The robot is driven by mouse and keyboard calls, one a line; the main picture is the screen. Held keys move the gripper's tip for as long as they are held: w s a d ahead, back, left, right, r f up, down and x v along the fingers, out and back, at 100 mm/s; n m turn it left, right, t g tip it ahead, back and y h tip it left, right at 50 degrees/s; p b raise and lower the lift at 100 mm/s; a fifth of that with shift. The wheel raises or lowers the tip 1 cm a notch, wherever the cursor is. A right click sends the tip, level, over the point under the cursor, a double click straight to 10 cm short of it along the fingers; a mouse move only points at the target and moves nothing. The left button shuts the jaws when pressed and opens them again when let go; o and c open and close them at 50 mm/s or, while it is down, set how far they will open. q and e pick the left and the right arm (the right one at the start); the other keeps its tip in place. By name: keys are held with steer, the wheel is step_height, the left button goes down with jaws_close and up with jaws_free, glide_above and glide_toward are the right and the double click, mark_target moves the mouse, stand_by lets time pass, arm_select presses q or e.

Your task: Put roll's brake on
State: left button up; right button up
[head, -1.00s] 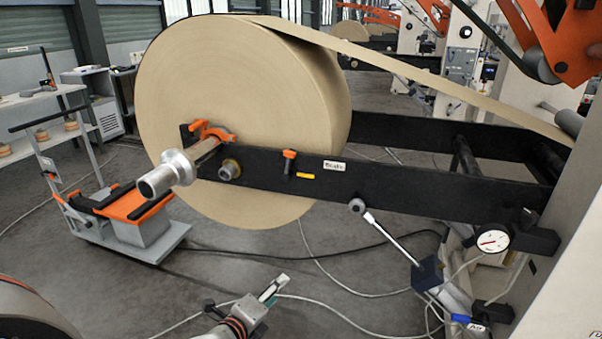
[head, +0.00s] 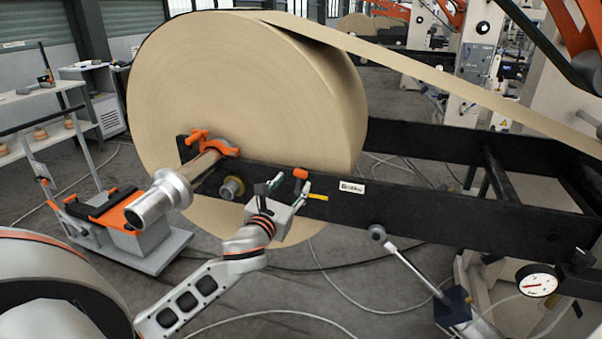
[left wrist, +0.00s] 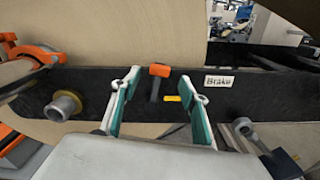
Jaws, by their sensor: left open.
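The brake lever has an orange knob (head: 300,174) and stands on the black side beam (head: 420,203), left of a white label that reads "Brake" in the left wrist view (left wrist: 219,82). In that view the orange-topped lever (left wrist: 158,71) points up, with a yellow mark to its right. My left gripper (head: 282,185) is open in front of the beam; in the wrist view its fingers (left wrist: 160,92) lie either side of the lever, with no contact visible. The large brown paper roll (head: 240,90) sits on its shaft behind the beam. My right gripper is not seen.
The metal shaft end (head: 158,198) and a round brass-collared knob (head: 232,187) stick out left of my left gripper. A silver cylinder rod (head: 410,262) and a dial gauge (head: 538,281) are at right. An orange-topped cart (head: 125,220) stands at left.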

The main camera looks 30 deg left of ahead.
mark_target(300, 174)
arm_select(q)
steer(key=shift+x, duration=3.15)
jaws_close()
